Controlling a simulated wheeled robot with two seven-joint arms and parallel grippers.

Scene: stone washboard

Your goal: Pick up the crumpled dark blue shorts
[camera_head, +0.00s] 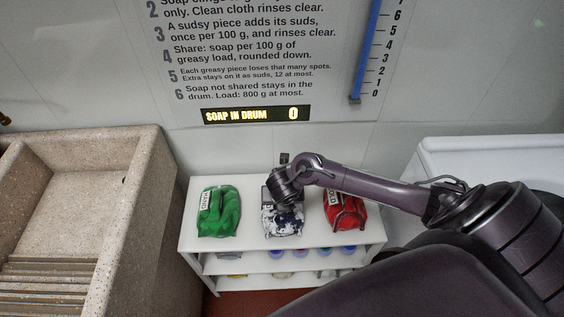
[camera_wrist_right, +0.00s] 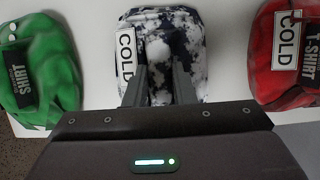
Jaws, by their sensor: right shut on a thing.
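The crumpled dark blue shorts appear as a white and dark blue blotched bundle (camera_head: 283,222) in the middle of a white shelf's top. In the right wrist view the bundle (camera_wrist_right: 178,28) carries a white tag reading "COLD". My right gripper (camera_head: 284,188) reaches down on it from the right. In the right wrist view its two fingers (camera_wrist_right: 158,78) are shut on the bundle, with cloth between them. The bundle seems to rest on the shelf still. My left gripper is not in view.
A green garment (camera_head: 218,212) lies left of the bundle and a red one (camera_head: 345,212) right of it, on the white shelf (camera_head: 245,241). A stone washboard sink (camera_head: 95,200) stands at the left. A white tub (camera_head: 480,155) is at the right. The display (camera_head: 257,115) reads 0.

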